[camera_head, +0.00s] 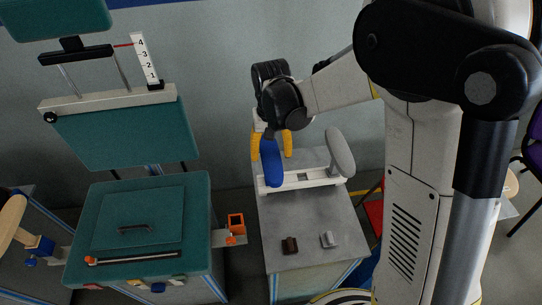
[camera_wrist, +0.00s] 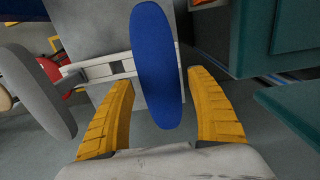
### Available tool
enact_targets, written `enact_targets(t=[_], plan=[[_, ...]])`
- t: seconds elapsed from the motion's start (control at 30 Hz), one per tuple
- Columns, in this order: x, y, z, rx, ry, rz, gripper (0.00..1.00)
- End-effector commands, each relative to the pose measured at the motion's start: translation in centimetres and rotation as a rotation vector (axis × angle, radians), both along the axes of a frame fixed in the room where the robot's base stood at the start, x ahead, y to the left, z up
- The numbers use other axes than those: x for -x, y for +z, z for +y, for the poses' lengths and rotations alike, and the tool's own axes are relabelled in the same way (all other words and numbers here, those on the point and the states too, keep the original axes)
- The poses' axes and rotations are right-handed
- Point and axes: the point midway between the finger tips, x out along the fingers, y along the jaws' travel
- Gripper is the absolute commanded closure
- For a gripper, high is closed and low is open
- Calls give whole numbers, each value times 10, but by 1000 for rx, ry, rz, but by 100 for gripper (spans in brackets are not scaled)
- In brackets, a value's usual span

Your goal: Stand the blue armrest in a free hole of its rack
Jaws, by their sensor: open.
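The blue armrest (camera_head: 272,165) is upright at the left end of its white rack (camera_head: 310,181) on the grey table; its foot is hidden, so I cannot tell how deep it sits in a hole. A grey armrest (camera_head: 341,153) stands at the rack's right end. My gripper (camera_head: 271,152) is open, its yellow fingers on either side of the blue armrest. In the wrist view, the blue armrest (camera_wrist: 158,68) lies between the spread fingers with gaps on both sides. The rack (camera_wrist: 100,72) and grey armrest (camera_wrist: 36,92) also show there.
A numbered scale (camera_head: 147,60) stands by the backrest.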

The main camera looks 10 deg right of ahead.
Motion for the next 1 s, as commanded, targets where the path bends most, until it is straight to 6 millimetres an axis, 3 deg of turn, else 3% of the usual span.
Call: enact_targets(t=[0.2, 0.43, 0.6, 1.0], plan=[[1, 50, 0, 0, 0, 0, 33], [0, 91, 0, 0, 0, 0, 33], [0, 102, 0, 0, 0, 0, 33], [0, 103, 0, 0, 0, 0, 33]])
